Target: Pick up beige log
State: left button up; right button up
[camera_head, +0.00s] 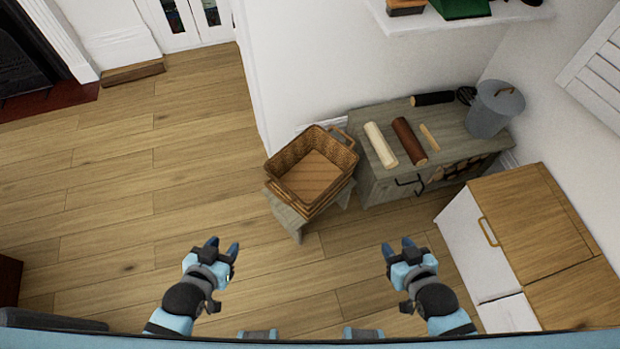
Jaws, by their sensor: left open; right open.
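The beige log (380,145) lies on top of a grey wooden cabinet (375,181), left of a dark brown log (409,141). My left gripper (222,246) is open and empty over the floor, left of the basket and well short of the cabinet. My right gripper (398,249) is open and empty in front of the cabinet, below the beige log in the picture and apart from it. Nothing covers the beige log.
A wicker basket (345,154) sits on a small stool (288,219) left of the cabinet. A white wood-topped unit (530,225) stands at right. Floor at left is clear.

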aim_at(386, 154)
jog(key=i+l+u, duration=0.1)
jog(key=i+l, duration=0.35)
jog(key=l, duration=0.2)
jog(key=i+l+u, duration=0.25)
jog(key=i+l, duration=0.15)
jog(key=l, duration=0.25)
jog(key=i+l+u, duration=0.1)
jog(key=l, duration=0.25)
jog(key=i, duration=0.1)
